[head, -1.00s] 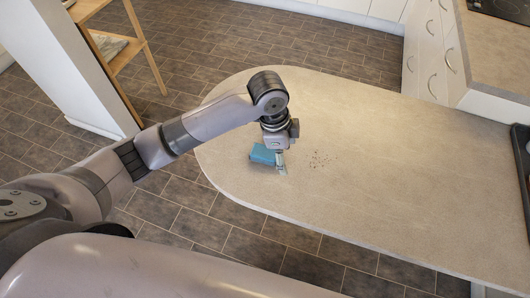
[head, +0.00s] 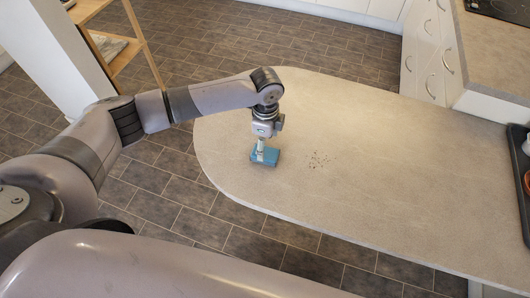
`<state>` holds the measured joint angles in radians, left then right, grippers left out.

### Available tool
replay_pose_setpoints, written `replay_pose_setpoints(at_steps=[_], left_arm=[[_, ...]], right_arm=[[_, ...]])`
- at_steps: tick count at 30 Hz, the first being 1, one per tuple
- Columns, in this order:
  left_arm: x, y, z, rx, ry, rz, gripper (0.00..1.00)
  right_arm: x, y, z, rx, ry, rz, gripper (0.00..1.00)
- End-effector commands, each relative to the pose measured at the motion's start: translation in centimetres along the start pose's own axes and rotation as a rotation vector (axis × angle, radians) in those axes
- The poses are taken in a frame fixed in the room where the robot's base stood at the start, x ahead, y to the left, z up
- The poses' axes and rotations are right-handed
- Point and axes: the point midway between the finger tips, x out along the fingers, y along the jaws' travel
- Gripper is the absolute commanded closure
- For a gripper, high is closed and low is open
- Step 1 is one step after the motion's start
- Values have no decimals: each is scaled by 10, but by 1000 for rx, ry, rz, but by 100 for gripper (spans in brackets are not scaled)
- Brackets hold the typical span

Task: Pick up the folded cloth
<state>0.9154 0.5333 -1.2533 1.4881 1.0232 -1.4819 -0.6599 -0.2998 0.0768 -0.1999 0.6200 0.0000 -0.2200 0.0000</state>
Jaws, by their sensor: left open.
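The folded cloth (head: 270,157) is a small blue block-like bundle lying on the rounded end of the beige countertop (head: 380,170). My left gripper (head: 260,154) points down over the cloth, with its fingers at the cloth's left part. It is open, and the fingers hide a little of the cloth. I cannot tell whether the fingers touch it. My right gripper is not in view.
A dark tray (head: 521,172) is at the right edge. A wooden shelf (head: 115,55) stands at the upper left. The counter's middle is clear.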

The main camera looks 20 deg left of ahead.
Motion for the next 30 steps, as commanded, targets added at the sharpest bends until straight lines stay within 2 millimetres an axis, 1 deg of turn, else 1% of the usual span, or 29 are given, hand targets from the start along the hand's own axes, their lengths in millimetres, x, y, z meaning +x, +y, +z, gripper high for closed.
replay_pose_setpoints(at_steps=[3,8,14,15,18,21,26,27,30], left_arm=[[13,0,0,1,0,0,31],[21,-1,0,0,0,0,31],[47,-5,4,-2,-1,0,31],[54,-5,3,-1,-1,2,31],[65,-5,3,0,0,1,31],[69,-5,3,0,1,-1,31],[69,-5,3,0,1,-1,31],[69,-5,3,0,1,-1,31],[69,-5,3,0,0,-1,38]], right_arm=[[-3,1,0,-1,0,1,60],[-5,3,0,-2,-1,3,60],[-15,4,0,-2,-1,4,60],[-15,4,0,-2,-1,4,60],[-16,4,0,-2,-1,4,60],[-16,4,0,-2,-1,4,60],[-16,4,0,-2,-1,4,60],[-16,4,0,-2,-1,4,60],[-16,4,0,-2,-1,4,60]])
